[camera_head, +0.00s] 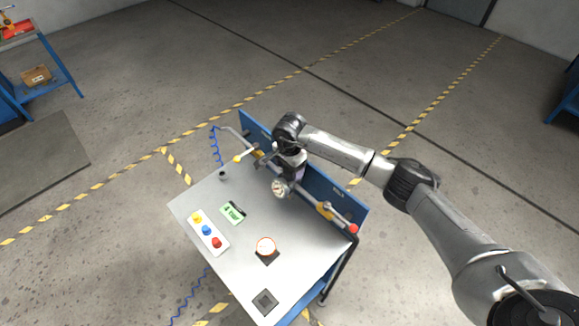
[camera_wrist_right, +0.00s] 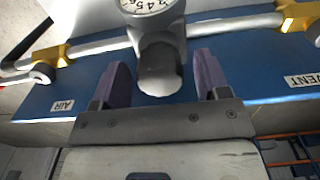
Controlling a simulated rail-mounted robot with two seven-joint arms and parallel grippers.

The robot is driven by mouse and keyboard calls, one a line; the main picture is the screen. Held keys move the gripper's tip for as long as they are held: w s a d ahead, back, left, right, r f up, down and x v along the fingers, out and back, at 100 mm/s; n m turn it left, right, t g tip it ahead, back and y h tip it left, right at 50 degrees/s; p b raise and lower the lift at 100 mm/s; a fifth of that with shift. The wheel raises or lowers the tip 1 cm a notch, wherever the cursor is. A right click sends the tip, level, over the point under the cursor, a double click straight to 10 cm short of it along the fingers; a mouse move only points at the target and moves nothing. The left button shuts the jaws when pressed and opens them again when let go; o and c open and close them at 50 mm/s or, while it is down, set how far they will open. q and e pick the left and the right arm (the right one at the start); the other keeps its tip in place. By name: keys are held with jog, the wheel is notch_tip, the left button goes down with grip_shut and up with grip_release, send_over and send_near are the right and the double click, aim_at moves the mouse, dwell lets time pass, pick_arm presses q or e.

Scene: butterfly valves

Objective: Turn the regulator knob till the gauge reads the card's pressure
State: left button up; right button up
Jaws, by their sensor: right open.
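The regulator's grey knob (camera_wrist_right: 160,72) hangs below the round white gauge (camera_wrist_right: 150,5) in the right wrist view. The dial is cut off at the top and its needle cannot be read. My right gripper (camera_wrist_right: 163,78) is open, with one purple finger on each side of the knob and a visible gap at both sides. In the head view the gauge (camera_head: 278,187) shows at the pipe, and my right gripper (camera_head: 292,171) is beside it, its fingers partly hidden. The green card (camera_head: 233,212) lies on the table; it seems to read 4 BAR. My left gripper is out of view.
The pipe runs along a blue panel (camera_head: 345,208) with yellow valve parts and a red end (camera_head: 352,229). The table (camera_head: 205,189) bears a button box (camera_head: 208,233), an orange-rimmed disc (camera_head: 265,245) and a dark square (camera_head: 265,301). AIR (camera_wrist_right: 62,105) and VENT (camera_wrist_right: 304,80) labels flank the knob.

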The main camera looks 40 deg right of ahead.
jog(key=shift+c, duration=0.4)
jog(key=c, duration=0.9)
jog(key=shift+o, duration=0.2)
